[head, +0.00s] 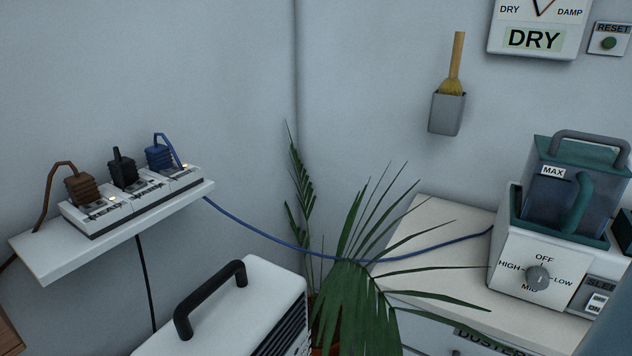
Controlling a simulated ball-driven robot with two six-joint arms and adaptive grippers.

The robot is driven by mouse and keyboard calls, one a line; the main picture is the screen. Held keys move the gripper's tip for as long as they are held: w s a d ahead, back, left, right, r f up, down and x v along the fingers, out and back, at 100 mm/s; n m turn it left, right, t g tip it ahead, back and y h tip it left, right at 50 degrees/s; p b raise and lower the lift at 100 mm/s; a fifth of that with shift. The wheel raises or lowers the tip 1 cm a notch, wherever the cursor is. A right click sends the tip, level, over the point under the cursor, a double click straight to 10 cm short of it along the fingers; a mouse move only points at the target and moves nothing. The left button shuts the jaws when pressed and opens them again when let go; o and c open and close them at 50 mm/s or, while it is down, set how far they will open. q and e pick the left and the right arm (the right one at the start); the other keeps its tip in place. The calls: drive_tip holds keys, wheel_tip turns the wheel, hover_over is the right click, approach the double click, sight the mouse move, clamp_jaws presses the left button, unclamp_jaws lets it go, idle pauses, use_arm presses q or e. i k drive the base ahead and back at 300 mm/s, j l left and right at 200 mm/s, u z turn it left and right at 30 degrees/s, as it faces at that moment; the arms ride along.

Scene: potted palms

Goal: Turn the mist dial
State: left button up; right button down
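The mist dial (537,278) is a round grey knob on the white front of the mister (513,250) at the right. OFF is printed above it, LOW at its right, MID below and HIGH at its left. I cannot tell for sure which word its pointer faces. A tinted water tank (553,195) with a teal lid, a grey handle and a MAX label sits in the top of the mister. Neither of my grippers is in view.
The mister stands on a white cabinet (436,222). Palm fronds (360,305) reach toward its front. A blue cable (275,241) runs from a wall shelf's power strip (140,200) toward the mister. A white box with a black handle (255,290) stands at front. A gauge (540,38) reads DRY.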

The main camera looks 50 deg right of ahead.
sight(537, 278)
drive_tip(key=k+l+z, duration=0.15)
drive_tip(key=k+z, duration=0.25)
drive_tip(key=k, duration=0.25)
drive_tip(key=l+z, duration=0.2)
drive_tip(key=z, duration=0.25)
drive_tip(key=i+l+z, duration=0.1)
drive_tip(key=z, duration=0.35)
drive_tip(key=i+l+z, duration=0.1)
drive_tip(key=z, duration=0.4)
drive_tip(key=i+z, duration=0.2)
drive_tip(key=z, duration=0.25)
drive_tip(key=k+u, duration=0.35)
drive_tip(key=k+j+u, duration=0.15)
drive_tip(key=u, duration=0.25)
drive_tip(key=k+j+u, duration=0.35)
drive_tip(key=k+l, duration=0.05)
drive_tip(key=l, duration=0.05)
